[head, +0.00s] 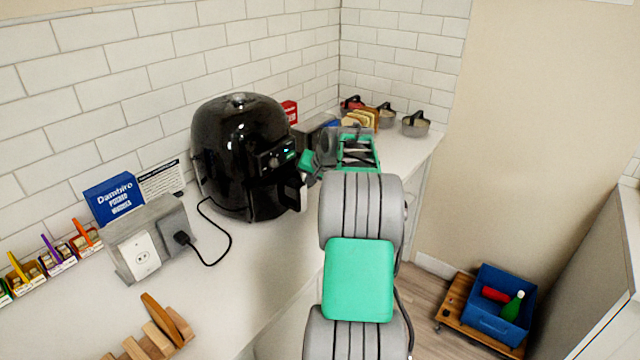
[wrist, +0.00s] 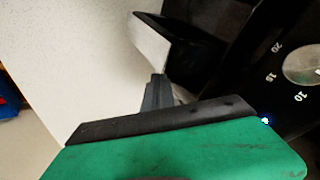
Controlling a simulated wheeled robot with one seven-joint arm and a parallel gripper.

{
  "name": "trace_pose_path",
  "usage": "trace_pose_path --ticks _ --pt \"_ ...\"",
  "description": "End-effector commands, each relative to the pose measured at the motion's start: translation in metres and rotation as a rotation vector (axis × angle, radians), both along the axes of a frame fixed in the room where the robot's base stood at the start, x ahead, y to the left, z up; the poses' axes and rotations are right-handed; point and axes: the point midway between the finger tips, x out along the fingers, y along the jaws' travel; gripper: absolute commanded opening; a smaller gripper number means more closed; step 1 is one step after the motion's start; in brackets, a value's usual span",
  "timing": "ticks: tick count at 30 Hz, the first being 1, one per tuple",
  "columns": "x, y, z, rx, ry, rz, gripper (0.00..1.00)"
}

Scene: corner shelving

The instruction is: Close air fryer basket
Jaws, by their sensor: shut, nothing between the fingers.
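The black air fryer (head: 238,150) stands on the white counter against the tiled wall. Its basket handle (head: 294,193) sticks out at the front right. The basket front sits close to the body; I cannot tell whether a gap is left. My gripper (head: 308,168) is at the front of the fryer, by the handle and below the dial panel, shut with nothing in it. In the wrist view the handle (wrist: 165,45), black with a pale face, is beyond my gripper's fingertips (wrist: 160,92). The fryer's dial (wrist: 302,65) is at the right. I cannot tell whether the fingers touch the handle.
A grey outlet box (head: 150,240) with a plugged black cord stands left of the fryer. Toasted bread slices (head: 360,118) and grey pots (head: 415,124) stand at the counter's far end. Wooden slats (head: 160,325) are at the front left.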

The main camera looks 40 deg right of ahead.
Motion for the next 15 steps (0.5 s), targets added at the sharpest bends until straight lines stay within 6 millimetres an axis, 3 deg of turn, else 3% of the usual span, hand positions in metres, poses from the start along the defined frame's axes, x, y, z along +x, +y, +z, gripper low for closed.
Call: trace_pose_path --ticks 6,15 --pt "0.024 0.006 0.001 0.001 0.001 0.003 0.00" --pt "0.036 0.008 0.001 0.000 -0.002 0.004 0.00"
